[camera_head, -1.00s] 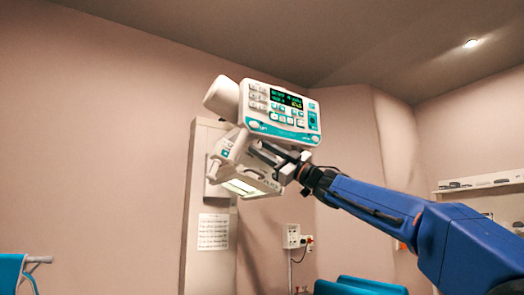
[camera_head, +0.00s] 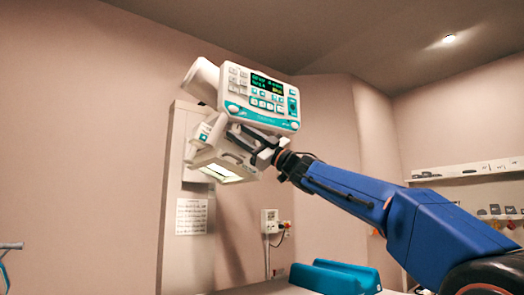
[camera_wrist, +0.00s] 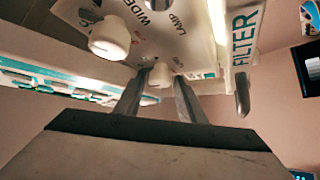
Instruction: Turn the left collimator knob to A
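The collimator (camera_head: 225,155) hangs under the control console in the head view, with its lit window facing down. In the wrist view its panel carries a large white knob (camera_wrist: 110,38) at upper left. A second white knob (camera_wrist: 160,76) shows farther down, between my finger ends. Lettering such as WIDE, LAMP and FILTER is readable; no A mark is legible. My gripper (camera_wrist: 162,78) is open, its two grey fingers apart on either side of the second knob; contact cannot be told. In the head view my gripper (camera_head: 246,142) is at the collimator's right side, partly hidden.
The control console (camera_head: 262,98) sits just above my gripper. A metal lever (camera_wrist: 242,95) hangs beside the FILTER label. A blue padded support (camera_head: 330,277) lies below, and a wall shelf (camera_head: 465,171) is at right. A wall socket (camera_head: 270,221) is behind.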

